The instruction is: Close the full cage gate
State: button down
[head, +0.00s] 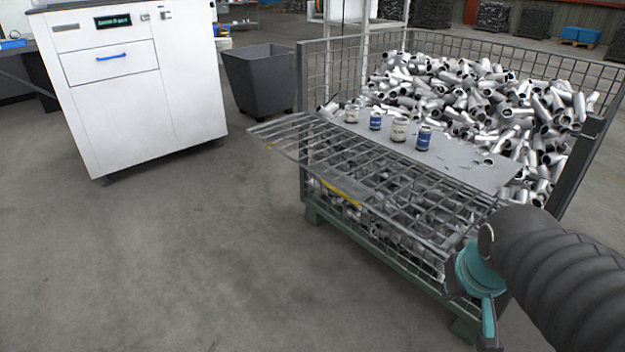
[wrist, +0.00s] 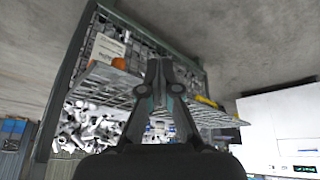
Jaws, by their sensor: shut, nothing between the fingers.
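The wire cage (head: 303,80) is full of grey metal tubes (head: 480,85). Its mesh gate (head: 380,190) hangs folded outward, about level, over the front side, with a yellow strip on it. The gate also shows as mesh across the wrist view (wrist: 112,86). My gripper (head: 480,295) is at the gate's near right end in the head view, partly hidden by my dark sleeve. In the wrist view its fingers (wrist: 160,66) are together with nothing between them, in front of the gate mesh. I cannot tell whether they touch it.
Several small cans (head: 399,129) stand on a grey sheet (head: 455,160) at the cage front, behind the gate. A white cabinet (head: 130,100) stands at left, with a dark bin (head: 262,80) beside it. The floor (head: 190,260) left of the cage is clear.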

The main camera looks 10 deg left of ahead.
jog(key=w+a+f+n+b, duration=0.3)
jog(key=w+a+f, duration=0.1)
jog(key=w+f, duration=0.65)
jog(key=w+a+f+n+t+y+b, duration=0.15)
jog(key=w+a+f+n, duration=0.25)
jog(key=w+f, duration=0.65)
jog(key=w+a+f+n+b, duration=0.3)
jog(key=w+a+f, duration=0.2)
jog(key=w+f, duration=0.5)
jog(key=w+a+f+n+t+y, duration=0.1)
jog(key=w+a+n+t+y, duration=0.15)
jog(key=w+a+n, duration=0.35)
jog(key=n+t+y+b, duration=0.3)
jog(key=n+t+y, duration=0.5)
jog(key=n+y, duration=1.5)
send_near(298, 164)
jog(key=shift+w+a+r+n+h, duration=0.2)
jog(key=shift+r+n+h, duration=0.75)
jog(key=shift+r, duration=0.05)
jog(key=shift+w+a+r+n+h, duration=0.15)
jog(key=shift+w+r+n+h, duration=0.05)
jog(key=shift+r+n+h, duration=0.8)
jog(key=shift+w+a+r+n+h, duration=0.2)
jog(key=shift+w+r+n+h, duration=0.05)
jog(key=shift+r+n+h, duration=0.75)
